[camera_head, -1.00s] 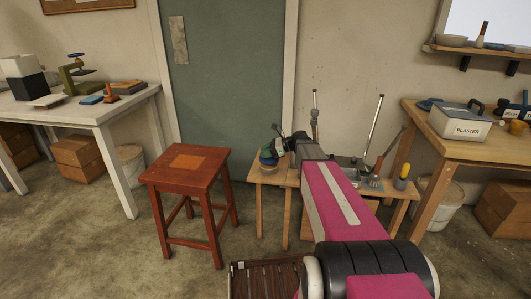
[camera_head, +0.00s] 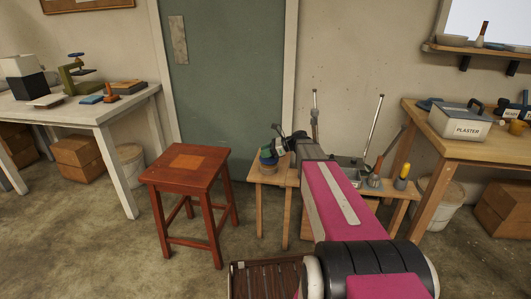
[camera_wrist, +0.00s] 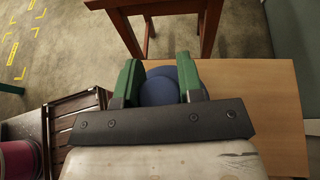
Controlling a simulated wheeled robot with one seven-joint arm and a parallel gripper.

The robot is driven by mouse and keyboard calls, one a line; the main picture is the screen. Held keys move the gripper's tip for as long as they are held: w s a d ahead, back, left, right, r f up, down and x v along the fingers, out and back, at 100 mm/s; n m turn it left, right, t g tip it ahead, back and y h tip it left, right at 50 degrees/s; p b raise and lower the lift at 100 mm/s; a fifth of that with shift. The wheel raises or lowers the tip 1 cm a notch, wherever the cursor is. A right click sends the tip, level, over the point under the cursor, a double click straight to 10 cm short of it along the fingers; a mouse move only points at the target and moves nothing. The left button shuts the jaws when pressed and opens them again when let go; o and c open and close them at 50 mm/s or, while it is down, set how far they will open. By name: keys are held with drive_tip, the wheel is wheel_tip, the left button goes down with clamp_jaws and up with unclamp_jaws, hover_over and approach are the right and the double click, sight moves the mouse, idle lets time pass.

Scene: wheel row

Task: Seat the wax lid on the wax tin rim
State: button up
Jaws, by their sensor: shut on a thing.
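My gripper (camera_wrist: 160,85) has green fingers shut on a round blue piece, the wax lid (camera_wrist: 158,92), in the wrist view. A wider blue round surface shows just beyond it, and I cannot tell whether it is part of the lid or of the tin. In the head view my gripper (camera_head: 277,148) is over the left end of a low wooden bench. Below it are a blue band and a tan body, likely the wax tin (camera_head: 268,171). The contact between lid and rim is hidden, so I cannot tell if they touch.
The bench top (camera_wrist: 265,100) is bare right of the gripper in the wrist view. A red-brown stool (camera_head: 190,165) stands close on the left. Tools (camera_head: 375,180) stand on the bench's right part. A worktable (camera_head: 470,140) with a plaster box is farther right.

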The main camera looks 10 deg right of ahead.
drive_tip(key=shift+f, duration=1.55)
idle(2.4)
drive_tip(key=o, duration=0.8)
drive_tip(key=shift+v, duration=1.75)
drive_tip(key=o, duration=0.5)
drive_tip(key=o, duration=0.4)
